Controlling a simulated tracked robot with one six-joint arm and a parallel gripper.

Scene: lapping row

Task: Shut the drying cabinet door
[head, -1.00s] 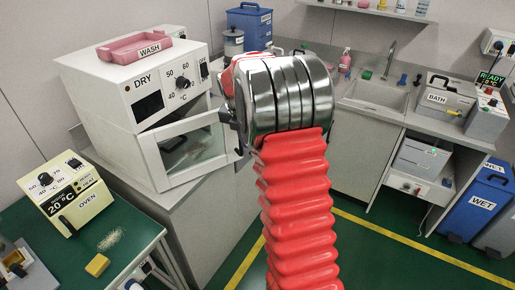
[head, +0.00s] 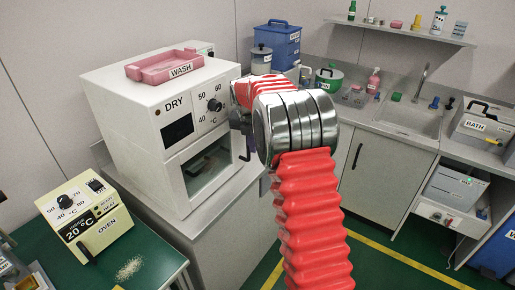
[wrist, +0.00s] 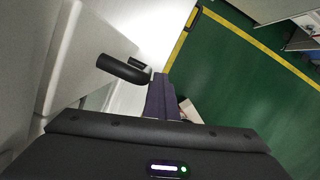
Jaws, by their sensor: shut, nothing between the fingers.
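The drying cabinet (head: 125,110) is a white box marked DRY on the grey counter. Its door (head: 180,207), white-framed with a glass window, looks flush or nearly flush with the front; a small gap cannot be ruled out. The dark door handle (head: 246,142) is at the door's right side, and a dark bar that looks like it shows in the wrist view (wrist: 122,69). My gripper (wrist: 161,78) is shut and empty, close beside that bar. Contact cannot be told. In the head view my arm hides most of the gripper.
A pink WASH tray (head: 163,66) sits on the cabinet. A cream oven (head: 87,215) stands on the green table at lower left. Green floor with a yellow line is open at right.

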